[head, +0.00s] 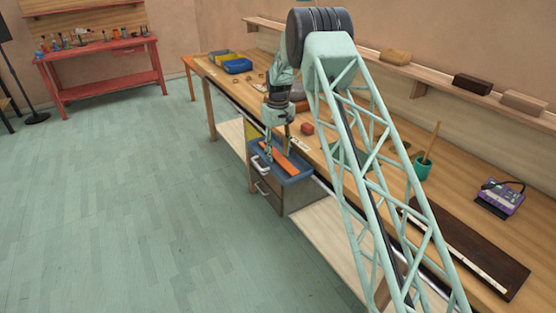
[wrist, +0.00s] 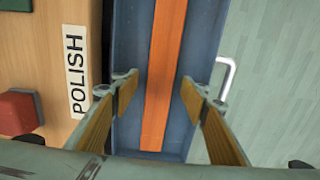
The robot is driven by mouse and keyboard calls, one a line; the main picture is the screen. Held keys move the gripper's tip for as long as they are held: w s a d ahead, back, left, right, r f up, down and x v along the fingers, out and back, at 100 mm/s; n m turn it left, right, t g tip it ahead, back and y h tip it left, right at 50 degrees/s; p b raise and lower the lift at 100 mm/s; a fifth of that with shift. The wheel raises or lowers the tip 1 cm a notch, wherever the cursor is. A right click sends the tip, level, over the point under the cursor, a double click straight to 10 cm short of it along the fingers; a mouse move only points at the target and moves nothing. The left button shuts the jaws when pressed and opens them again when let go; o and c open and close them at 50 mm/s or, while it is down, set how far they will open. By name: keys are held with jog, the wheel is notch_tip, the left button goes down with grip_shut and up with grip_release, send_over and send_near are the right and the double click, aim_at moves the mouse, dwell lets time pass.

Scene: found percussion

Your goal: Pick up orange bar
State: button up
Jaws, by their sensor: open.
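The orange bar (wrist: 163,70) is long and flat and lies lengthwise in a blue tray (wrist: 128,60), seen in the wrist view. In the head view the bar (head: 286,160) lies in the blue tray (head: 298,178) at the front edge of the workbench. My gripper (wrist: 159,92) is open above the tray, with one finger on each side of the bar and a gap to it on both sides. In the head view my gripper (head: 278,145) is over the tray and hides part of the bar's far portion.
A label reading POLISH (wrist: 78,70) and a red block (wrist: 22,108) are on the bench left of the tray. A teal cup (head: 422,168) and a dark board (head: 480,255) are farther right on the bench.

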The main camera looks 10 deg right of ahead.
jog(key=shift+f, duration=0.35)
dwell(0.3)
jog(key=c, duration=1)
